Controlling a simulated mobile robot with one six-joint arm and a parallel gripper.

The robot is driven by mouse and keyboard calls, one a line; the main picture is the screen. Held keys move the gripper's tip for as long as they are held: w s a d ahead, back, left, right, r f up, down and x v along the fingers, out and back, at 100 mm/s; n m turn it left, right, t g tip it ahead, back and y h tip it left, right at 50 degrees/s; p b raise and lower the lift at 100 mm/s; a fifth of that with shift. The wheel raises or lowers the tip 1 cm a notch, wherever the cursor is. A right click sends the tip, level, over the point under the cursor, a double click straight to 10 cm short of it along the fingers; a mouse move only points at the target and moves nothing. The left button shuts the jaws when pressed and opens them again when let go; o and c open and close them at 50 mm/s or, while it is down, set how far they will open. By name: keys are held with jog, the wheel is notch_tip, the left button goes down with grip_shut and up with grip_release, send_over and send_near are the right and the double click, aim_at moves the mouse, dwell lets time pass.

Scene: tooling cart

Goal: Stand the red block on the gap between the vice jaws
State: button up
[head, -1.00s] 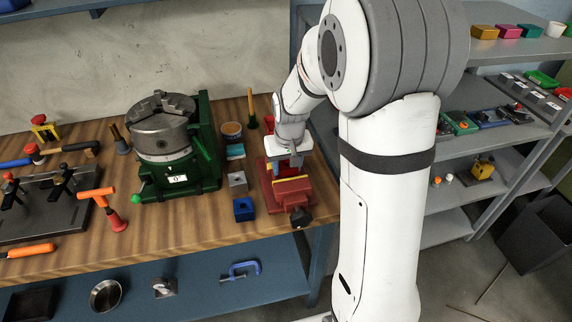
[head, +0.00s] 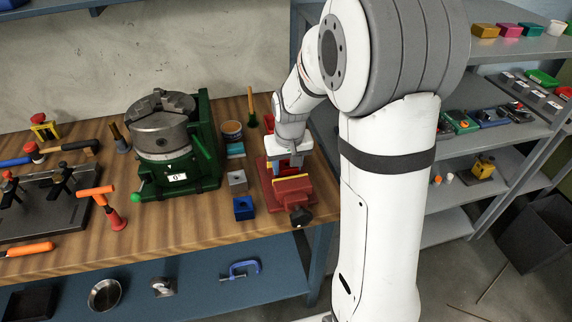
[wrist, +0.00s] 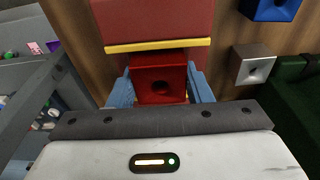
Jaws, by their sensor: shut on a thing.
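One vice jaw with a yellow edge (wrist: 158,45) lies right beside the block in the wrist view. The gap and the other jaw are mostly hidden by the block and gripper. I cannot tell whether the block touches the jaws.
A green machine with a grey chuck (head: 160,130) stands farther left. The bench's front edge is close to the vice.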

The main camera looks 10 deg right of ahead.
jog(key=o, duration=1.2)
jog(key=shift+o, duration=0.3)
jog(key=o, duration=0.3)
jog(key=shift+o, duration=0.2)
jog(key=shift+r, duration=0.1)
jog(key=shift+r+p, duration=2)
jog(key=shift+r, duration=0.9)
